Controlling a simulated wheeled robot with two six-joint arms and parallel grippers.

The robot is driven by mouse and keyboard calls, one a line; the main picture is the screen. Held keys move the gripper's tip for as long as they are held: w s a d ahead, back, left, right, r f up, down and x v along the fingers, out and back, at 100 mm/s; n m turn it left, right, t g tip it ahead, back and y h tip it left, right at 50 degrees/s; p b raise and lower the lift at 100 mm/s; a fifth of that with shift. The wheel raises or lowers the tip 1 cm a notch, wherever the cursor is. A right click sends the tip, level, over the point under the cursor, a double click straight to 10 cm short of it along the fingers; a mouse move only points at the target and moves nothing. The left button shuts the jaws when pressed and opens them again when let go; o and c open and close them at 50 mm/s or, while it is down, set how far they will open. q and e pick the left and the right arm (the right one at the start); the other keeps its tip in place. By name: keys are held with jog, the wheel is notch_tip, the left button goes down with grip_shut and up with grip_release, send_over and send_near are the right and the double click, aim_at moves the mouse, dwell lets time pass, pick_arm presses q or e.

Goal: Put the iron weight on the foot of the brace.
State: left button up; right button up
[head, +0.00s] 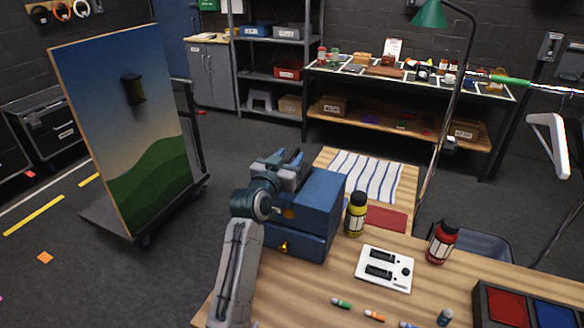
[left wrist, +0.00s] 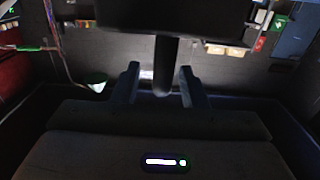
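I cannot make out the iron weight for certain in either view. A tall painted panel (head: 130,150) stands on the floor at the left, and part of a dark upright frame (head: 191,125), possibly the brace, shows behind its right edge. The frame's foot is mostly hidden. My left gripper (head: 289,158) is beside the blue drawer box, with its two fingers apart. In the left wrist view a dark post (left wrist: 165,65) under a dark block shows between the fingers (left wrist: 161,88). I cannot tell what it is or whether they touch it. My right gripper is out of view.
The wooden table (head: 290,305) carries a blue drawer box (head: 318,205), a yellow bottle (head: 355,215), a white switch panel (head: 384,270), a red bottle (head: 441,243) and several markers. A lamp post (head: 452,110) rises behind. Floor between table and panel is clear.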

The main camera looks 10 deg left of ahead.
pick_arm(q)
jog(key=shift+w+d, duration=0.2)
jog(key=shift+w, duration=1)
jog(key=shift+s, duration=0.1)
grip_shut()
jog(key=shift+r, duration=0.35)
jog(key=shift+f, duration=0.15)
